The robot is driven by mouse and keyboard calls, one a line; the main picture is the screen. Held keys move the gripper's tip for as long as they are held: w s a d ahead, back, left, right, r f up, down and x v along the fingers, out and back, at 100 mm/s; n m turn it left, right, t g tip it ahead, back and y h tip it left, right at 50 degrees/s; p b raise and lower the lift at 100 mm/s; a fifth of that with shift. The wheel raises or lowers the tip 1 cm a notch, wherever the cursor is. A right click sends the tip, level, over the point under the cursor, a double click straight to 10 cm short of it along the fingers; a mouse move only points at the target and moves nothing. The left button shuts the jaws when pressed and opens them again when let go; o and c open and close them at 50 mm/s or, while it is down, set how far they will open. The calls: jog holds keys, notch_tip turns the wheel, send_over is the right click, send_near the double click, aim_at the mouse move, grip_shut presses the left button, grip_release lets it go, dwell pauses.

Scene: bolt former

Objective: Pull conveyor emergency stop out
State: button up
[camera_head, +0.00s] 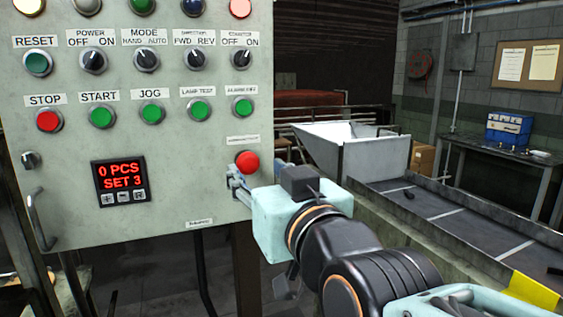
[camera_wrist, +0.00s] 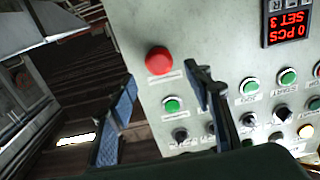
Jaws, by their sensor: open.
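The emergency stop is most likely the red round button (camera_head: 248,162) at the lower right of the grey control panel; its small label is too small to read. In the wrist view the red button (camera_wrist: 158,61) shows whole, just beyond the fingertips and between their lines. My gripper (camera_head: 236,181) is beside the panel's lower right part, close to the button and slightly below left of it. In the wrist view my gripper (camera_wrist: 164,76) is open, with one finger on each side and nothing between them. Whether the button is pressed in or out cannot be told.
The panel (camera_head: 185,160) carries several green buttons, black knobs, a red STOP button (camera_head: 48,121) and a display (camera_head: 120,181). A handle (camera_head: 38,219) sticks out at lower left. A conveyor (camera_head: 440,208) and a hopper (camera_head: 376,157) stand at right.

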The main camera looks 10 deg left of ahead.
aim_at(249, 163)
jog(key=shift+x, duration=2.75)
jog(key=shift+c, duration=0.5)
grip_shut()
